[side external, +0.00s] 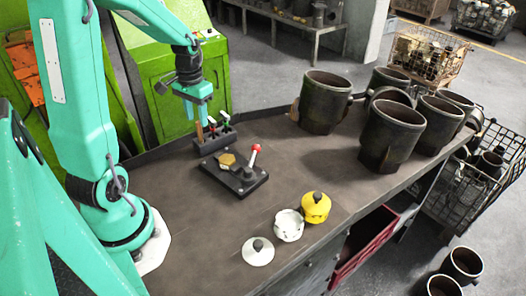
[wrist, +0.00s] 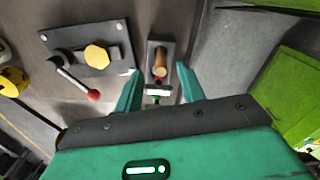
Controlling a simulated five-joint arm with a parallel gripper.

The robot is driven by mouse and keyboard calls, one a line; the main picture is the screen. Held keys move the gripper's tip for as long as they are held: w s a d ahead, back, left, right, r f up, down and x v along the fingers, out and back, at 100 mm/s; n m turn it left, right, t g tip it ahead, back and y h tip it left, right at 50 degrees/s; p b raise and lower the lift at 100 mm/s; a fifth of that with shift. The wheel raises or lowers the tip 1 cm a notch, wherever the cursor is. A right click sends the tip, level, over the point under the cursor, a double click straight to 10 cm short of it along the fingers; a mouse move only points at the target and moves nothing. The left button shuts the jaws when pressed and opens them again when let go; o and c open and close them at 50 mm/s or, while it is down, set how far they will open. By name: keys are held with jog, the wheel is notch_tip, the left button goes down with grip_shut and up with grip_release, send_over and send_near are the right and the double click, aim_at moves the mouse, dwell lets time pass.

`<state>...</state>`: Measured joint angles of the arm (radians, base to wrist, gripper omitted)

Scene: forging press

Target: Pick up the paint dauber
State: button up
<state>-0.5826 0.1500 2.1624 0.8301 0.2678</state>
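A dark rack (side external: 213,142) on the bench holds a few upright small tools. One has a wooden handle (side external: 199,131), likely the paint dauber; its working end is hidden in the rack. In the wrist view the wooden handle (wrist: 160,64) stands in the rack (wrist: 151,47), just beyond and between my fingertips. A white-and-black tool (wrist: 158,93) sits nearer my palm, between the fingers. My gripper (wrist: 159,73) is open and empty, with a finger on each side. In the side view my gripper (side external: 199,112) points down above the wooden handle.
A black plate (side external: 236,177) with a yellow hexagonal piece and a red-knobbed lever (side external: 253,154) lies beside the rack. Large dark mugs (side external: 392,135) fill the right. A green machine (side external: 178,75) stands behind.

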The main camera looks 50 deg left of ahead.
aim_at(198, 122)
jog(key=shift+f, duration=0.1)
jog(key=shift+w+a+f, duration=0.1)
jog(key=shift+f, duration=2.4)
grip_shut()
